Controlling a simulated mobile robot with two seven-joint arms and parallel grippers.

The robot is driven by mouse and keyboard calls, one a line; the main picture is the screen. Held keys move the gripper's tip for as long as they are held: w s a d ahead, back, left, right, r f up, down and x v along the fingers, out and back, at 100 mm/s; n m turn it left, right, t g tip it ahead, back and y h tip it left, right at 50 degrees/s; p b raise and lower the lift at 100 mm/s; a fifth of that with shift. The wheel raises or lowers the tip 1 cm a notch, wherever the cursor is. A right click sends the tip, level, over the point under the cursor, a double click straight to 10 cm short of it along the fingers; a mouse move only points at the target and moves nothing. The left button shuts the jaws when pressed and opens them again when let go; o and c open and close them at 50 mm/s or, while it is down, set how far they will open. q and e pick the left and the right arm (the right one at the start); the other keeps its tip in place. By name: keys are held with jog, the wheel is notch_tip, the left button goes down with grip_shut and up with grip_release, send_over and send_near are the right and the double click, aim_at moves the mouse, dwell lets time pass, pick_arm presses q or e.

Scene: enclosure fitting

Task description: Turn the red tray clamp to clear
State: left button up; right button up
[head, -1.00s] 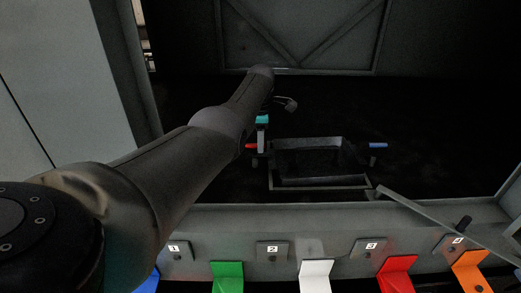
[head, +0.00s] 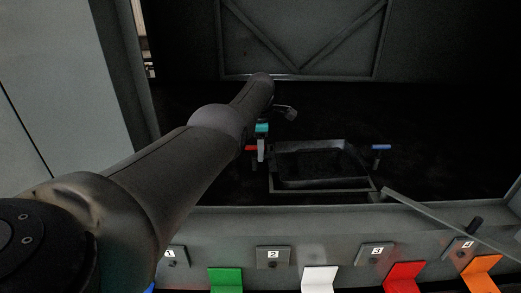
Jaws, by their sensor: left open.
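The red tray clamp (head: 250,148) shows as a short red bar at the left side of a dark rectangular tray (head: 325,184) inside the enclosure. My left gripper (head: 261,151) reaches in from the left and points down right beside the red clamp. A teal piece shows at its upper part. It is open, and its fingers partly cover the clamp's right end; I cannot tell whether they touch it. A blue clamp (head: 381,147) stands on a post at the tray's right side. My right gripper is not in view.
The enclosure's grey front edge (head: 320,218) runs below the tray, with numbered plates and green (head: 225,279), white (head: 319,278), red (head: 404,275) and orange (head: 482,272) tabs. A grey bar (head: 440,219) slants across the right front corner.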

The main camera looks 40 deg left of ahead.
pick_arm(q)
jog(key=shift+c, duration=0.3)
jog(key=shift+r, duration=0.1)
grip_shut()
